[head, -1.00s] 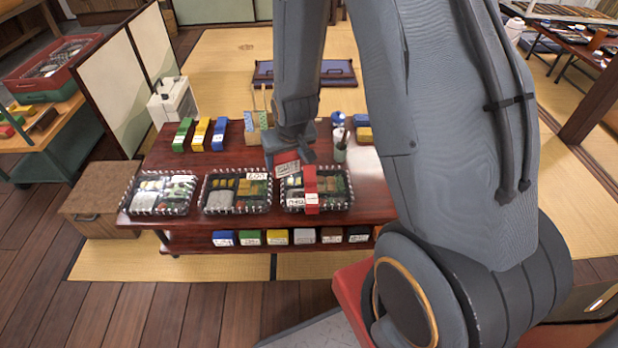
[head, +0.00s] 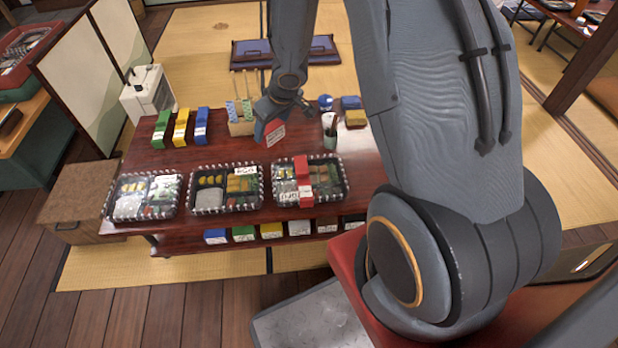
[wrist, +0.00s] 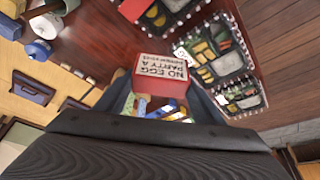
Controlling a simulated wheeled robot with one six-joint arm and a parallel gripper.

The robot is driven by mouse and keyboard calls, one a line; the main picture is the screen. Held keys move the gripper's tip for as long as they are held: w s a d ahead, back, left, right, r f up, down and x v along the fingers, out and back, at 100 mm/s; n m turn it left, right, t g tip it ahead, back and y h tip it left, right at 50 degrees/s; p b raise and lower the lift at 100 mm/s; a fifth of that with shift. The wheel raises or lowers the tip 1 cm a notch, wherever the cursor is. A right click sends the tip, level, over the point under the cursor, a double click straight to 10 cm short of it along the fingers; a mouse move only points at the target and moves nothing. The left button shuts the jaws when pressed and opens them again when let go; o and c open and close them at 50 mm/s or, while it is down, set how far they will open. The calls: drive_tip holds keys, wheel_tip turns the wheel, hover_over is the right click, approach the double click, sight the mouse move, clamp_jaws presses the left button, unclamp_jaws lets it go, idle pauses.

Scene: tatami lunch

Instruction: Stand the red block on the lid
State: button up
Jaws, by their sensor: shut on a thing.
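My gripper (head: 276,114) is shut on a red block (head: 271,133) with a white label, held over the middle back of the table. In the wrist view the block (wrist: 160,84) sits between the fingers, its label reading "NO EGG PARTY A". Three lunch boxes with clear lids and striped rims stand along the front: left (head: 142,196), middle (head: 226,189) and right (head: 311,182). The left and middle lids carry white labels but no block. The held block is behind the boxes, apart from them.
Green (head: 163,127), yellow (head: 181,127) and blue (head: 201,126) blocks stand at the back left of the dark red table (head: 140,160). A holder with sticks (head: 241,117) and a cup with utensils (head: 330,132) flank my gripper. Several coloured blocks line the shelf below.

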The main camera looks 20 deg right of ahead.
drive_tip(key=shift+w+a+f+n+y, duration=0.15)
drive_tip(key=shift+w+a+n+y, duration=0.1)
drive_tip(key=shift+n, duration=0.3)
drive_tip(key=shift+w+a+f+n+y, duration=0.1)
drive_tip(key=shift+w+n+y, duration=0.15)
drive_tip(key=shift+n, duration=0.3)
drive_tip(key=shift+s+a+f+n+g+p, duration=0.15)
drive_tip(key=shift+f+n+g+p, duration=0.2)
drive_tip(key=shift+n, duration=0.45)
drive_tip(key=s+d+f+n+g+y+p, duration=0.1)
drive_tip(key=s+f+n+g+y, duration=0.1)
drive_tip(key=s+f+n, duration=0.3)
drive_tip(key=n+b, duration=0.1)
drive_tip(key=b, duration=0.1)
approach(275, 177)
drive_tip(key=shift+w+a+r, duration=0.15)
drive_tip(key=shift+a+r, duration=0.05)
drive_tip(key=shift+a, duration=0.65)
drive_tip(key=shift+f, duration=1.95)
drive_tip(key=shift+f, duration=0.15)
drive_tip(key=o, duration=1.1)
drive_tip(key=shift+c, duration=0.2)
